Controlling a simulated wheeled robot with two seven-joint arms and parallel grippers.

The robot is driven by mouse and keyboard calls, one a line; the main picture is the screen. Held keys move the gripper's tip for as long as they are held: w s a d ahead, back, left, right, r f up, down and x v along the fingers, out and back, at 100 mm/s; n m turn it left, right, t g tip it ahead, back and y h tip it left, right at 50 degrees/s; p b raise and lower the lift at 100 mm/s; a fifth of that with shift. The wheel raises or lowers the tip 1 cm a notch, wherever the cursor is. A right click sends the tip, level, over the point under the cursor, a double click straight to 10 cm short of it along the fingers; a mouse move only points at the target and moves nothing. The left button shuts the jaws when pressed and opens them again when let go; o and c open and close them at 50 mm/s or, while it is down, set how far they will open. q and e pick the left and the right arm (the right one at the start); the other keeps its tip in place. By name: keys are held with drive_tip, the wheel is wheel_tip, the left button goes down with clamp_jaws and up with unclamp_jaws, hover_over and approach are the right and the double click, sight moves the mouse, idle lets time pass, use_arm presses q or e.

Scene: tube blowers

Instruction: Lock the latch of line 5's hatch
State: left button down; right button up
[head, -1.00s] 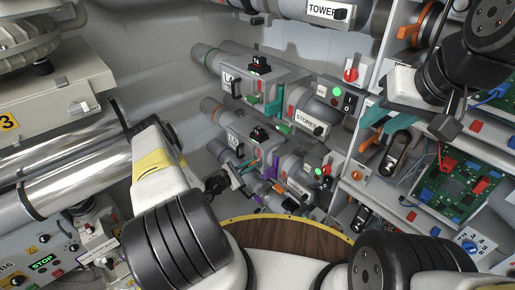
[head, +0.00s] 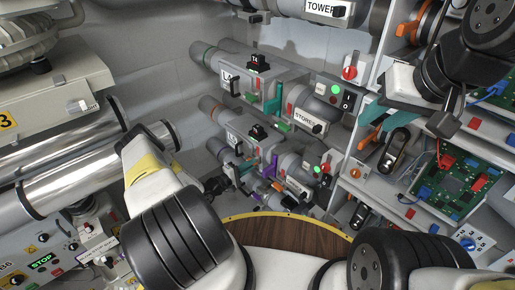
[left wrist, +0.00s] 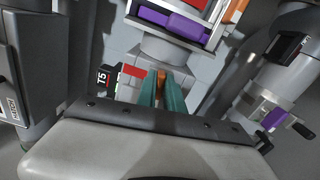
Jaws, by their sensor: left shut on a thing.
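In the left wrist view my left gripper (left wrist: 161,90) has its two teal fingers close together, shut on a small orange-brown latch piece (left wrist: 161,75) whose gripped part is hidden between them. A red block (left wrist: 133,70) is just left of the fingertips, beside a black T5 label (left wrist: 103,78). The grey line housing lies behind. In the head view my left gripper (head: 236,172) is small, at the lower machines, partly hidden by my arm.
A purple-handled part (left wrist: 274,118) on a grey pipe stands right of the left gripper. A purple piece (left wrist: 172,20) is above. In the head view, the STORES line (head: 305,122) is above the left gripper and shelves with circuit boards (head: 445,185) are at the right.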

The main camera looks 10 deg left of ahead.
use_arm(q)
drive_tip(key=shift+s+f+m, duration=0.1)
drive_tip(key=shift+f+m, duration=0.05)
drive_tip(key=shift+m, duration=0.75)
drive_tip(key=c, duration=1.5)
unclamp_jaws()
drive_tip(key=shift+o, duration=0.2)
drive_tip(key=shift+a, duration=0.1)
drive_tip(key=v, duration=0.7)
drive_tip(key=shift+s+a, duration=0.2)
drive_tip(key=shift+s, duration=0.1)
